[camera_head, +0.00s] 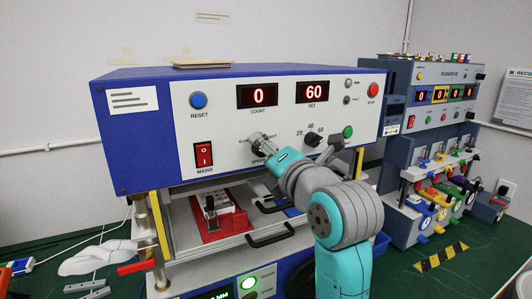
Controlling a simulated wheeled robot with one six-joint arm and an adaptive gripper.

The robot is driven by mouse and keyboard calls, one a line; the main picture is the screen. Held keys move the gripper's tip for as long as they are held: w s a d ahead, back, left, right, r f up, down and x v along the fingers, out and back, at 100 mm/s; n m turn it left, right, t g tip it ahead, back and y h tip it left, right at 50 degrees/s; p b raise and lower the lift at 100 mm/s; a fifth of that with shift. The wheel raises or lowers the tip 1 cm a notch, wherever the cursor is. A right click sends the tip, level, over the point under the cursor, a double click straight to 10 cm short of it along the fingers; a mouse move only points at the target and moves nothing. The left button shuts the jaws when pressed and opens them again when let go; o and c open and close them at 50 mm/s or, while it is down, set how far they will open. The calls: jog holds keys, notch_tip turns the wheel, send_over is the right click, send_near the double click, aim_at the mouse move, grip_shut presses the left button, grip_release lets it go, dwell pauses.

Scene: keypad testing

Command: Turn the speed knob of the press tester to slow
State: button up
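The press tester (220,130) has a white front panel in a blue housing. My arm reaches in from the lower right, and my gripper (259,141) is at the speed knob's place on the panel, just above the partly covered "SPEED" label (258,161). The fingers cover the speed knob, so its pointer cannot be read. The scale lettering above it is partly covered too. Whether the fingers touch or grip the knob cannot be told.
A black set knob (313,140) marked 20, 40, 60 and a green button (348,132) sit to the right. A red mains switch (203,155) is to the left. Below are a red fixture (219,223) and black handles (270,238). A second tester (440,120) stands at right.

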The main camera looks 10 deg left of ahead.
jog(key=v, duration=1.2)
jog(key=s+d+f+m+h, duration=0.2)
jog(key=s+d+f+m, duration=0.3)
jog(key=f, duration=0.6)
jog(key=s+d+f+m+t+h, duration=0.1)
jog(key=d+f+m+h, duration=0.15)
jog(key=f+m, duration=0.7)
jog(key=s+d+f+m+h, duration=0.25)
jog(key=d+f+m, duration=0.2)
jog(key=f, duration=0.95)
jog(key=s+d+f+m+h, duration=0.1)
jog(key=s+d+f+m, duration=0.25)
jog(key=s, duration=0.45)
jog(key=s+d+f+m+h, duration=0.1)
jog(key=s+d+f+m, duration=0.15)
jog(key=s+f, duration=0.35)
jog(key=s+d+m+g+h, duration=0.1)
jog(key=s+m, duration=0.5)
jog(key=s, duration=1.1)
jog(key=shift+s+d+r, duration=0.2)
jog(key=shift+d+r, duration=0.15)
jog(key=shift+r, duration=0.05)
